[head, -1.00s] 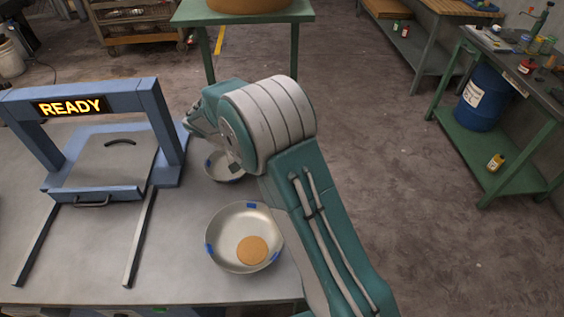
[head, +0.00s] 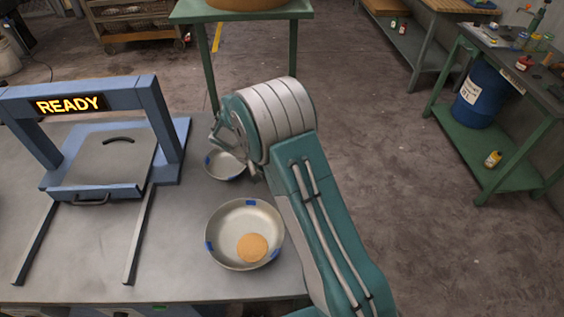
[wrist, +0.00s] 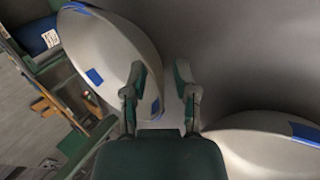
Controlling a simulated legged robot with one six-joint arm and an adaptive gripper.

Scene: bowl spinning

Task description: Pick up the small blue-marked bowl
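The small bowl (head: 226,172) is grey with blue marks and sits upright near the table's right edge in the head view, partly hidden by my arm. The larger bowl (head: 229,224), also blue-marked, stands nearer with a tan disc (head: 252,248) in it. My gripper (wrist: 161,75) is open and empty in the wrist view, its two fingers apart. One blue-marked bowl (wrist: 115,45) lies just beyond the left finger, and another (wrist: 265,148) shows at lower right; I cannot tell which is which. In the head view my gripper is mostly hidden behind my wrist, beside the small bowl.
A blue frame (head: 160,120) with a READY sign and a grey lidded box (head: 105,160) stands on the left of the grey table (head: 180,250). Two rails (head: 138,235) extend in front.

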